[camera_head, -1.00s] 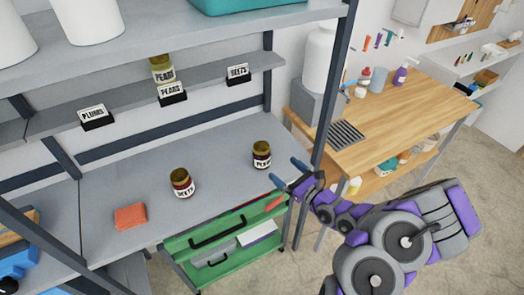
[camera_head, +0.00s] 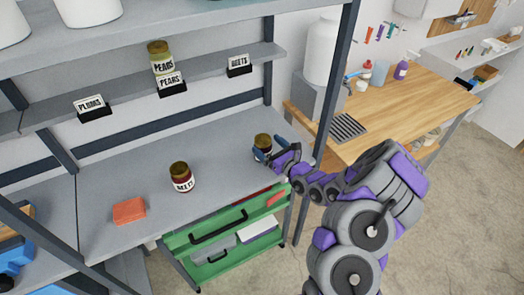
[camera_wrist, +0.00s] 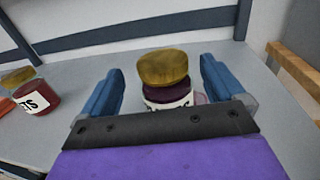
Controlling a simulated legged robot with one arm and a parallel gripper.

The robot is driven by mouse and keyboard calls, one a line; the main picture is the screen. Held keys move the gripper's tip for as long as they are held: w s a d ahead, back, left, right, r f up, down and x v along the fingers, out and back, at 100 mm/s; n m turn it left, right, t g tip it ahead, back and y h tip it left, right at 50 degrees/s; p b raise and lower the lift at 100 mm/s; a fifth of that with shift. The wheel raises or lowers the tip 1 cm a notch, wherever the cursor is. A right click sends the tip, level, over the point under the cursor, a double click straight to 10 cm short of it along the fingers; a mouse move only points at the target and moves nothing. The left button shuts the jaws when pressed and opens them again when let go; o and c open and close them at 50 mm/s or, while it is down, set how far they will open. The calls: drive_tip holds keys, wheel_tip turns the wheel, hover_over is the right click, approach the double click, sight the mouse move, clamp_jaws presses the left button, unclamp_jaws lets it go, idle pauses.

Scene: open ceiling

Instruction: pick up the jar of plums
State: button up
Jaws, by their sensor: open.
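The jar of plums (camera_head: 263,142) stands upright on the grey lower shelf, near its right end. It has a gold lid, dark contents and a white label. In the wrist view the jar (camera_wrist: 167,80) stands between the two blue fingers of my gripper (camera_wrist: 162,92), with a gap on each side. My gripper (camera_head: 265,154) is open around the jar. In the head view, my gripper partly hides the jar. In the wrist view, the gripper's dark bar hides the jar's lower part.
A beets jar (camera_head: 181,177) and an orange sponge-like block (camera_head: 129,211) stand left on the same shelf (camera_head: 110,180). A pears jar (camera_head: 160,62) is on the upper ledge, with plums, pears and beets signs. A dark post (camera_head: 333,105) rises right of my gripper.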

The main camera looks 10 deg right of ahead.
sight(258, 135)
drive_tip(key=b+x, duration=0.1)
drive_tip(key=x, duration=0.4)
drive_tip(key=shift+w+d+f+b, duration=0.1)
drive_tip(key=shift+d+f+b, duration=0.05)
drive_tip(key=shift+d+b, duration=0.15)
drive_tip(key=shift+w+a, duration=0.4)
drive_tip(key=shift+d, duration=0.15)
drive_tip(key=c, duration=1.6)
drive_tip(key=shift+r, duration=0.3)
